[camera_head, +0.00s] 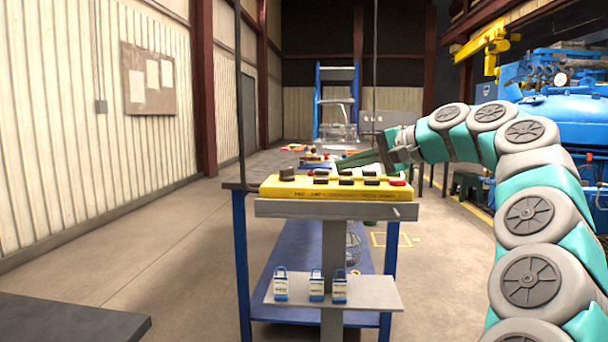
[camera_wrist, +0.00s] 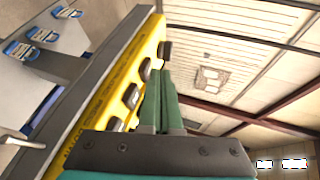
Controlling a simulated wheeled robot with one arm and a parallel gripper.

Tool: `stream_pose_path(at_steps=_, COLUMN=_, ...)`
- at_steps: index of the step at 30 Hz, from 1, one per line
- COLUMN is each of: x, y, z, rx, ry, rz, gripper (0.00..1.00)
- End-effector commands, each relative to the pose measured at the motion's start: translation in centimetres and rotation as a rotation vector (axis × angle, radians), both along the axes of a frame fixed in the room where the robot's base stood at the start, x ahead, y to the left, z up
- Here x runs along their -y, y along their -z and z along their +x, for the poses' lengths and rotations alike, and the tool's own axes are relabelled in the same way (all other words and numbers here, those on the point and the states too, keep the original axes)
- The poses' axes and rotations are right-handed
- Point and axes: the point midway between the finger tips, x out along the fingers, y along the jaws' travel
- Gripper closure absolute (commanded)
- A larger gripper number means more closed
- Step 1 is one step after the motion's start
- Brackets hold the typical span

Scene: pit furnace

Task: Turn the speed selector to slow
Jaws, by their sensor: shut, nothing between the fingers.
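A yellow control box (camera_head: 335,188) sits on a grey stand and carries a row of black controls and one red button (camera_head: 397,182). A black control (camera_head: 287,174) stands at its left end, and the far-end control (camera_wrist: 164,50) shows in the wrist view. I cannot tell which one is the speed selector; the labels are too small to read. My gripper (camera_head: 340,164) reaches in from the right with its green fingers shut and empty, pointing left above the box. In the wrist view the fingertips (camera_wrist: 160,75) appear beside the row; contact cannot be told.
A blue-legged workbench (camera_head: 240,260) with scattered items stands behind the box. A dark surface (camera_head: 70,318) is at lower left. The floor on the left is clear.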

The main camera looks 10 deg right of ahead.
Motion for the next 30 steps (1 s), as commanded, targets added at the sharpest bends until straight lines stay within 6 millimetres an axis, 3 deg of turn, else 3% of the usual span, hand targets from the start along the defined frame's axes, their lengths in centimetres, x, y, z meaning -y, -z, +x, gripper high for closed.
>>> stream_pose_path(at_steps=3, x=1.5, y=-0.2, z=0.5, rx=0.007, ry=0.031, rz=0.025, gripper=1.0)
stream_pose_path(at_steps=8, x=1.4, y=-0.1, z=1.1, rx=0.009, ry=0.039, rz=0.034, gripper=1.0)
stream_pose_path(at_steps=23, x=-4.6, y=2.8, z=7.6, rx=0.006, ry=0.036, rz=0.031, gripper=1.0)
stream_pose_path(at_steps=30, x=-6.5, y=2.7, z=9.9, rx=0.008, ry=0.038, rz=0.031, gripper=1.0)
